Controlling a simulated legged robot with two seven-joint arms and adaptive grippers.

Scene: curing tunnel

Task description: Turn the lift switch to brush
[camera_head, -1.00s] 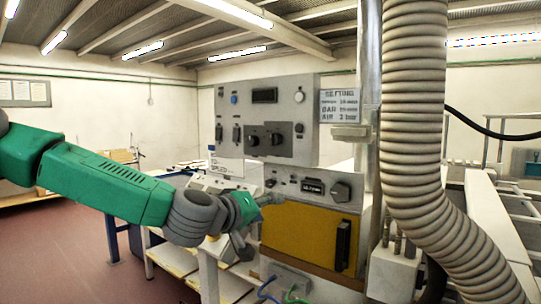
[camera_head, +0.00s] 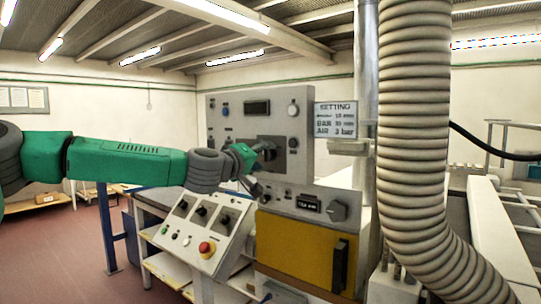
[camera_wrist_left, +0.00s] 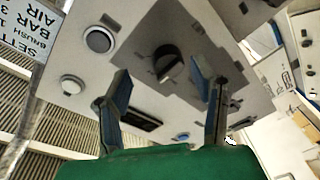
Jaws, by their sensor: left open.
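The upper grey control panel (camera_head: 222,140) carries a darker plate with black rotary knobs. One black knob (camera_head: 268,150) shows just beyond my left gripper (camera_head: 258,158). In the left wrist view this knob (camera_wrist_left: 168,64) lies in front of my open, empty left gripper (camera_wrist_left: 159,78), between its blue-tipped fingers and apart from them. The right finger covers part of the plate (camera_wrist_left: 155,28), where the second knob is mostly hidden. The labels by the knobs are too small to read, so I cannot tell which is the lift switch.
A sloping box (camera_head: 186,238) with several small knobs and a red button (camera_head: 206,248) stands below my arm. A yellow-fronted unit (camera_head: 295,252) with a dark knob (camera_head: 337,210) is below the panel. A setting sign (camera_head: 336,119) and a thick ribbed hose (camera_head: 412,110) are at right.

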